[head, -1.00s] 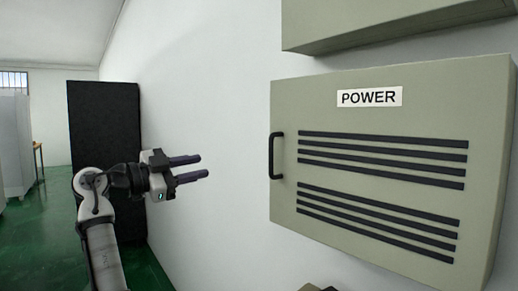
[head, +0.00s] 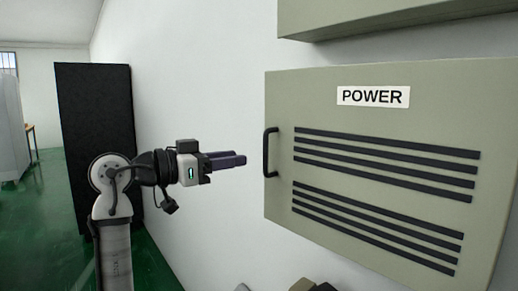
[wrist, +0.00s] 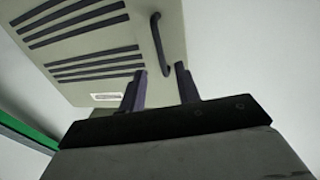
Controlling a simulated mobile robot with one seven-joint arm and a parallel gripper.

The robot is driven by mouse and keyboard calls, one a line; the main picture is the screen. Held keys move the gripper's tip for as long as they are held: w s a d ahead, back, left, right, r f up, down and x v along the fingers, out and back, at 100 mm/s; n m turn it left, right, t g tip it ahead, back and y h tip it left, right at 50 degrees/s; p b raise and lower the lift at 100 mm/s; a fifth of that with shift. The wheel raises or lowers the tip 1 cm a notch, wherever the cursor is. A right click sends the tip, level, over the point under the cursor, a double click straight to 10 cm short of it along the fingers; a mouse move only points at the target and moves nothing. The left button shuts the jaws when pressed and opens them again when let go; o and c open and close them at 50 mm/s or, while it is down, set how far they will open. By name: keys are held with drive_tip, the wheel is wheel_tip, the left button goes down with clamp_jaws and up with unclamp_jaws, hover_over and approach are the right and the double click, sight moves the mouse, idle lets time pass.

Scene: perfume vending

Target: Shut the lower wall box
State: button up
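The lower wall box (head: 375,175) is a grey-green box with a POWER label, rows of black slots and a black handle (head: 269,152) at its left edge. Its front panel also shows in the wrist view (wrist: 110,30), upside down, with the handle (wrist: 160,44). I see no gap at the panel's handle edge, but cannot tell whether it is fully flush. My gripper (head: 242,160) is left of the handle and apart from it in the head view. In the wrist view, its two dark fingers (wrist: 159,84) are apart, with nothing held between them.
Another grey-green box (head: 400,15) hangs above, cut off by the top of the head view. A tall black cabinet (head: 95,130) stands behind my arm at the left. The white wall (head: 190,80) runs beside my gripper.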

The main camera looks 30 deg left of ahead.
drive_tip(key=p+x, duration=0.2)
drive_tip(key=x, duration=0.5)
drive_tip(key=shift+w, duration=0.2)
clamp_jaws()
